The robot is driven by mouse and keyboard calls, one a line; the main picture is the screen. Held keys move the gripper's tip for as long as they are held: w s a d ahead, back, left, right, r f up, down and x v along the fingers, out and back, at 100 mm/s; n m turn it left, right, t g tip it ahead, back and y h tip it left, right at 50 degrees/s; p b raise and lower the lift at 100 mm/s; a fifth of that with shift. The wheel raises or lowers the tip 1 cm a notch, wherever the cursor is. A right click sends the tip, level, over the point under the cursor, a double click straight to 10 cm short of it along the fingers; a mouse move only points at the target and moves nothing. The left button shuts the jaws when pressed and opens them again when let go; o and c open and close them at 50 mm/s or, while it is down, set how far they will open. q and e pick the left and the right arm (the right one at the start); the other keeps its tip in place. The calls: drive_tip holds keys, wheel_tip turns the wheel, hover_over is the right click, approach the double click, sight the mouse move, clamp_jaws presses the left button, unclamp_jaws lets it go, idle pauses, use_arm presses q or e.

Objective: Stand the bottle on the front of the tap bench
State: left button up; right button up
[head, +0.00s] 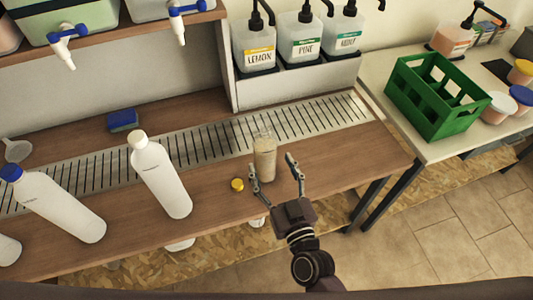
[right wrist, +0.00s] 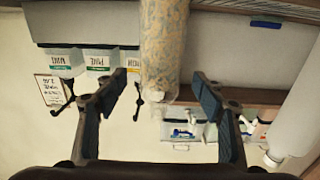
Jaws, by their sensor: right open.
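A clear open-topped bottle (head: 264,162) with cloudy beige contents stands upright on the tap bench (head: 330,152), its base on the wooden strip in front of the drip grate. My right gripper (head: 272,170) is open, its two fingers spread on either side of the bottle's lower part. In the right wrist view, which is upside down, the bottle (right wrist: 164,40) lies between and beyond the open fingers (right wrist: 160,88), with a gap on both sides. A yellow cap (head: 237,185) lies on the bench left of the bottle. My left gripper is not in view.
A white bottle (head: 162,178) and a blue-capped white bottle (head: 62,207) stand to the left. A blue sponge (head: 123,120) lies behind the grate (head: 205,140). Labelled pump drums (head: 305,40) stand behind. A green crate (head: 435,97) sits on the right table.

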drive_tip(key=v, duration=0.6)
drive_tip(key=shift+s, duration=0.25)
